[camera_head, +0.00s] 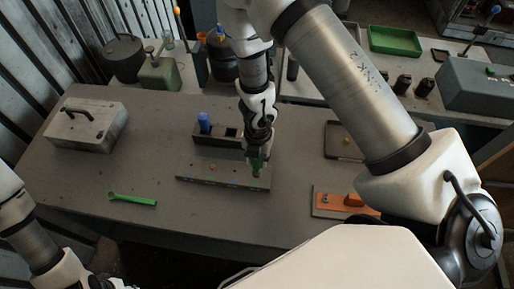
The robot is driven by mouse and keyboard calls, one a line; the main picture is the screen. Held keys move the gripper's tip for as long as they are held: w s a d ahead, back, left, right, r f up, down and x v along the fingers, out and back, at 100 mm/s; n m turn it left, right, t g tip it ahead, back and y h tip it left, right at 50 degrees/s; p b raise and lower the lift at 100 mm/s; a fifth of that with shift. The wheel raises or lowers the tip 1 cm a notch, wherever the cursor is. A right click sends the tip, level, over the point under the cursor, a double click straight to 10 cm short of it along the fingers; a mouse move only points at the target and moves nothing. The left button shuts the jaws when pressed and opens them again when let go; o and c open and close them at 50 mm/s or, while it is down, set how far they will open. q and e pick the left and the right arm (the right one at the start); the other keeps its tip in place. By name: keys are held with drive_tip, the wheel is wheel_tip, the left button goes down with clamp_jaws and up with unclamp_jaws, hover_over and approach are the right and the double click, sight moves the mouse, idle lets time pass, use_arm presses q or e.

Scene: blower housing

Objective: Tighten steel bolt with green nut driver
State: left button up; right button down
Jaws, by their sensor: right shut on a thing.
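My right gripper (257,150) is over the right end of a long grey block (222,182) in the middle of the table. It is shut on the green nut driver (257,162), which points down, with its lower end at the block's top. Most of the driver is hidden by the gripper. I cannot make out the steel bolt; the spot under the driver is covered. Small brassy marks show along the block's top. My left arm shows at the lower left, but its gripper is not seen.
A dark holder (233,141) with a blue-handled tool (205,122) stands behind the block. A green wrench (132,200) lies front left, a grey metal box (87,127) back left. An orange piece (335,202) lies on a tray at right.

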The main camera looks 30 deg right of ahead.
drive_tip(key=shift+r, duration=1.6)
